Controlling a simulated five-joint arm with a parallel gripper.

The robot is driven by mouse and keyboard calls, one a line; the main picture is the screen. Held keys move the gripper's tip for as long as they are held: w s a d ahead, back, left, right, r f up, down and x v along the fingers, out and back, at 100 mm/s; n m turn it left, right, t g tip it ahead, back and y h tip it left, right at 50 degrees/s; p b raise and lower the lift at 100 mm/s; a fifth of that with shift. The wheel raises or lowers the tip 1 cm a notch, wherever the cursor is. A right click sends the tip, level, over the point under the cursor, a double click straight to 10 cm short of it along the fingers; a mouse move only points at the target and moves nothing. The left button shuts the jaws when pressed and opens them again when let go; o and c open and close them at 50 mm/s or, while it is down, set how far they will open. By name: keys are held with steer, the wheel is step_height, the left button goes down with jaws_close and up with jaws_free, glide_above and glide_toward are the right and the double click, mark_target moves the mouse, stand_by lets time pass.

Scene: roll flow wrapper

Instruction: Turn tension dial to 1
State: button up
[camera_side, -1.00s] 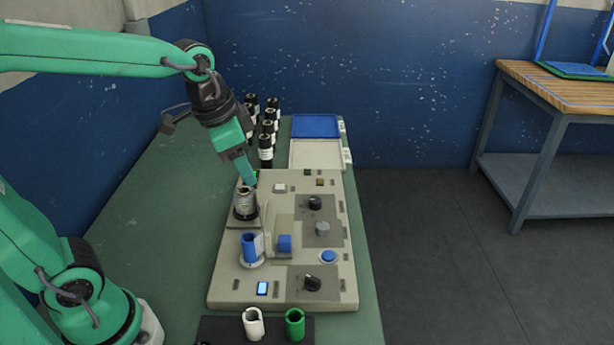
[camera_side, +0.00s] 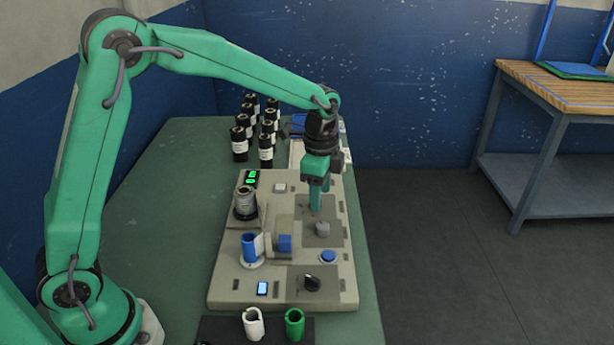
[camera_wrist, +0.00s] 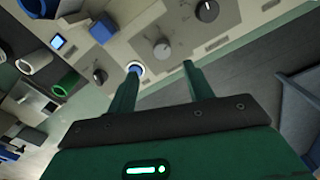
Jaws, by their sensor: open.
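The machine panel (camera_side: 225,290) carries an upper black dial (camera_wrist: 207,10), a grey knob (camera_side: 322,228) and a lower black dial (camera_side: 312,283). Which is the tension dial, I cannot read from the labels. My gripper (camera_side: 316,207) is open and points down above the right side of the panel. It hides the upper black dial in the side view. In the wrist view the fingertips (camera_wrist: 161,66) are apart with nothing between them; the grey knob stands just ahead of the gap, and the upper black dial is farther off to the upper right.
A blue button (camera_side: 328,256) sits between the grey knob and lower dial. A blue roll (camera_side: 250,248) and a metal cylinder (camera_side: 246,202) stand at the panel's left. White (camera_side: 253,323) and green rolls (camera_side: 294,323) are in front. Several black bottles (camera_side: 266,150) stand behind.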

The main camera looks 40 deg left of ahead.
mark_target(323, 226)
steer(key=shift+w+d+f+m, duration=0.2)
steer(key=shift+w+f+m, duration=0.15)
steer(key=shift+f, duration=0.3)
steer(key=shift+f, duration=3.9)
steer(key=c, duration=1)
